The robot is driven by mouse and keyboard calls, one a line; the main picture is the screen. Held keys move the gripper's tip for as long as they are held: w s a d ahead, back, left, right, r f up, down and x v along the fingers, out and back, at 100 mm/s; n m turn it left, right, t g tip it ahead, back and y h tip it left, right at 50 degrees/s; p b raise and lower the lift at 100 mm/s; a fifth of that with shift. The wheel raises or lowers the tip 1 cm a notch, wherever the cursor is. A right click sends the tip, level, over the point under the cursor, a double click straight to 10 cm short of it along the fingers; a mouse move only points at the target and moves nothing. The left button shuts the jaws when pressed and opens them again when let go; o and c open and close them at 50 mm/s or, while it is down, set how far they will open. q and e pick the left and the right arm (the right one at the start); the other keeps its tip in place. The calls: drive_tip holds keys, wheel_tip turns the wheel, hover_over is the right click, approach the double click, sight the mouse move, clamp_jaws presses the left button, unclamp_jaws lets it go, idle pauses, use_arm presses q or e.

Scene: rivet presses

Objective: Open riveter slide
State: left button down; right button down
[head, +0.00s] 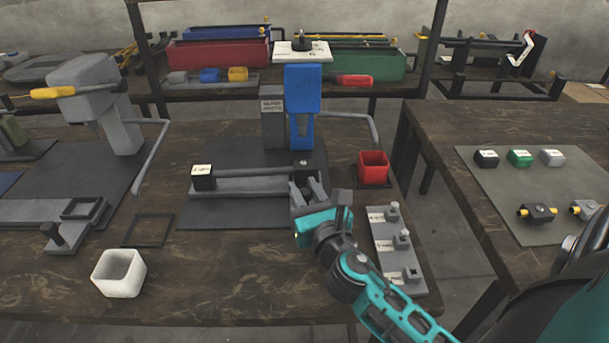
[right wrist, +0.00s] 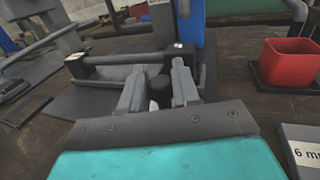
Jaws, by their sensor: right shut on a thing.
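The blue riveter (head: 303,95) stands on a dark base plate in the middle of the table. Its slide (head: 250,184) is a grey bar assembly running left to right in front of the press, with a labelled black block (head: 203,177) at the left end. My right gripper (head: 307,187) is at the slide's right end. In the right wrist view, its fingers (right wrist: 158,92) stand either side of a dark round handle (right wrist: 159,85) and are shut on it. The fingers partly hide the handle and the slide's right end. My left gripper is in neither view.
A red bin (head: 373,168) stands right of the press, with a grey gauge strip (head: 396,247) in front of it. A white cup (head: 119,272) stands at front left. A second, grey press (head: 100,95) is at left. The right-hand table holds a mat (head: 500,205) with small parts.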

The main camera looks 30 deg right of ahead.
drive_tip(key=s+a, duration=0.1)
drive_tip(key=s, duration=0.2)
drive_tip(key=s+a, duration=0.1)
drive_tip(key=shift+s+a+f+b, duration=0.2)
drive_tip(key=shift+s+a+b, duration=0.05)
drive_tip(key=shift+a+b, duration=0.15)
drive_tip(key=shift+s+a+r, duration=0.15)
drive_tip(key=shift+s+a, duration=0.05)
drive_tip(key=shift+s, duration=0.2)
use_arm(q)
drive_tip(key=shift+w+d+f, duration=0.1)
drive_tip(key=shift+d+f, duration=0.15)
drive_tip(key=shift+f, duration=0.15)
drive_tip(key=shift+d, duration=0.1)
use_arm(e)
drive_tip(key=c, duration=0.9)
unclamp_jaws()
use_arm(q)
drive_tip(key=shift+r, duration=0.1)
